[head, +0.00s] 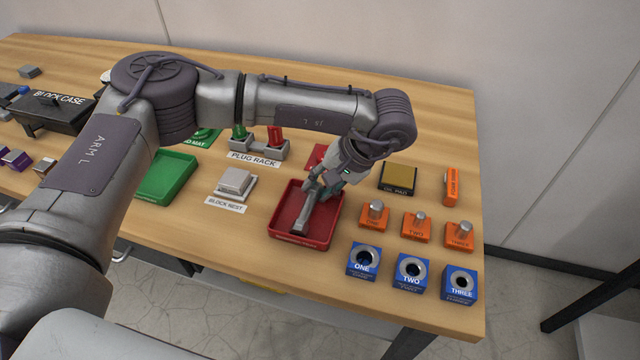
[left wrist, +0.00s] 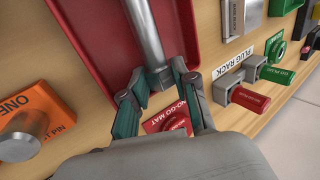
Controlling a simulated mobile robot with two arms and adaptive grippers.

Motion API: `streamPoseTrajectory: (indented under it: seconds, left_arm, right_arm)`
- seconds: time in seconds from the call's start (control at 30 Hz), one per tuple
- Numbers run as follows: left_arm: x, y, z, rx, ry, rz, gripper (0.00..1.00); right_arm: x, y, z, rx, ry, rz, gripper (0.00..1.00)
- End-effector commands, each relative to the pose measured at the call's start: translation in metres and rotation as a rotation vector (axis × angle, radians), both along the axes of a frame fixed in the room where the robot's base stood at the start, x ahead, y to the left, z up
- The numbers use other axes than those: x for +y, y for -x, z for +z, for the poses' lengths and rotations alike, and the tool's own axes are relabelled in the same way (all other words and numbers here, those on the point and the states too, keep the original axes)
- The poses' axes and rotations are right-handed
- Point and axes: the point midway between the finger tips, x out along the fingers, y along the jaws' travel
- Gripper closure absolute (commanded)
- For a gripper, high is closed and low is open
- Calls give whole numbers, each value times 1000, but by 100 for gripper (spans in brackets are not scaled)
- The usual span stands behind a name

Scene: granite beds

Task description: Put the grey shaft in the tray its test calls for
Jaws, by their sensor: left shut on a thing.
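The grey shaft (head: 302,219) is over or inside the red tray (head: 275,219), with its far end toward the tray's front left. My left gripper (head: 322,188) is shut on the other end of the shaft, near the tray's back right. In the left wrist view the shaft (left wrist: 146,35) runs out from between the fingers of my left gripper (left wrist: 157,88) across the red tray (left wrist: 87,30). I cannot tell whether the shaft touches the tray floor. The green tray (head: 168,179) stands to the left and looks empty. My right gripper is not in view.
Blue ring blocks ONE (head: 363,273), TWO (head: 411,284) and THREE (head: 459,296) stand right of the red tray. Orange pin blocks (head: 417,234) and a dark pad (head: 397,178) lie behind them. The block nest (head: 237,203) and plug rack (head: 258,148) are to the left.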

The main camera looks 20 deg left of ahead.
Motion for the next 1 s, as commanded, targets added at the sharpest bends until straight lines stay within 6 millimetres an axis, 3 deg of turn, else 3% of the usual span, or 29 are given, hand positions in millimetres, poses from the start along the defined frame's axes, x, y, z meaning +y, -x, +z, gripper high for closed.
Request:
streamPoseTrajectory:
  seconds: [0.3, 0.33, 0.5, 1.0]
  left_arm:
    - [0, 0, -5, 0, 0, 0, 100]
    - [0, 0, -4, -1, 0, -1, 68]
    - [0, 0, -5, 1, 0, -1, 42]
    - [0, 1, -6, 3, 1, -1, 42]
  right_arm:
    - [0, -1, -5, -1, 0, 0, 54]
    - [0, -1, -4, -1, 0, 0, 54]
    - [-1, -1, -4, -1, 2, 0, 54]
    - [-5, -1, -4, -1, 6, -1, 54]
